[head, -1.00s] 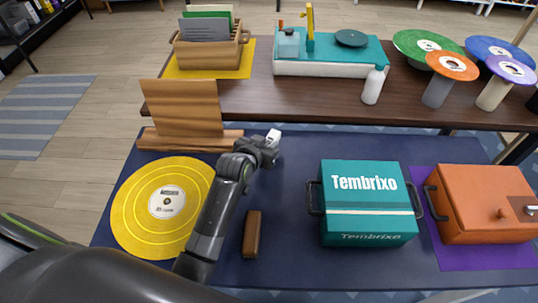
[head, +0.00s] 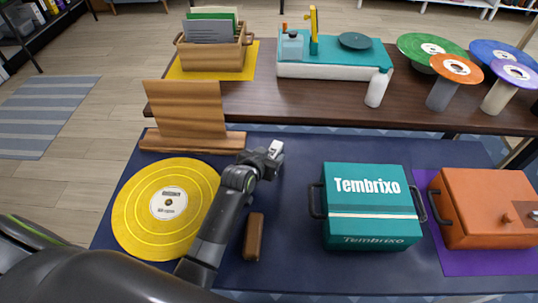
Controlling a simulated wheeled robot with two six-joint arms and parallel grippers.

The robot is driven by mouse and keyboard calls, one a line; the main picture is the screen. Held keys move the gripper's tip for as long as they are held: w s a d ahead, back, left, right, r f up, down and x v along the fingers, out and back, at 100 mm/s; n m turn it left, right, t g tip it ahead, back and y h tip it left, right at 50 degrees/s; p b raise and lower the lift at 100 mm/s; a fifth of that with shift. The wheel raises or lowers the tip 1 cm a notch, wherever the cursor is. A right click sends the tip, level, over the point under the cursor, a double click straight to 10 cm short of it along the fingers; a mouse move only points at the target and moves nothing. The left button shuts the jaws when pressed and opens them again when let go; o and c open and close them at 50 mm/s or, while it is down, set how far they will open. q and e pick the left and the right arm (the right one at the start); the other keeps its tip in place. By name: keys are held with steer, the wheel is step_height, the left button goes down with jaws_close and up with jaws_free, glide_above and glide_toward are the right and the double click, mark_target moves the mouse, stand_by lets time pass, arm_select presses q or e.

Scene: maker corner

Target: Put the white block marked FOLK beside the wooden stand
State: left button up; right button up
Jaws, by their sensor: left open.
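The wooden stand (head: 186,115) is upright at the back left of the dark blue table, on a flat wooden foot. A small white block (head: 277,147) shows at the tip of my left gripper (head: 272,154), to the right of the stand's foot. No lettering on it can be read. My left gripper is open; its fingers are small and dark here, and I cannot tell whether the block is between them or just beyond. The block is apart from the stand in the picture. My right gripper is out of view.
A yellow record (head: 135,225) lies left of my arm, and a brown wooden bar (head: 254,237) lies right of it. A teal Tembrixo box (head: 371,205) and an orange box (head: 483,205) stand to the right. The blue table (head: 295,190) is clear between gripper and teal box.

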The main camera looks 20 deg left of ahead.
arm_select(q)
steer(key=shift+r, duration=0.15)
steer(key=shift+s+r, duration=0.3)
steer(key=shift+s, duration=0.2)
steer(key=p+v, duration=0.1)
steer(key=v, duration=0.9)
steer(key=shift+s+a+r, duration=0.1)
steer(key=shift+s+r, duration=0.05)
steer(key=shift+s, duration=0.25)
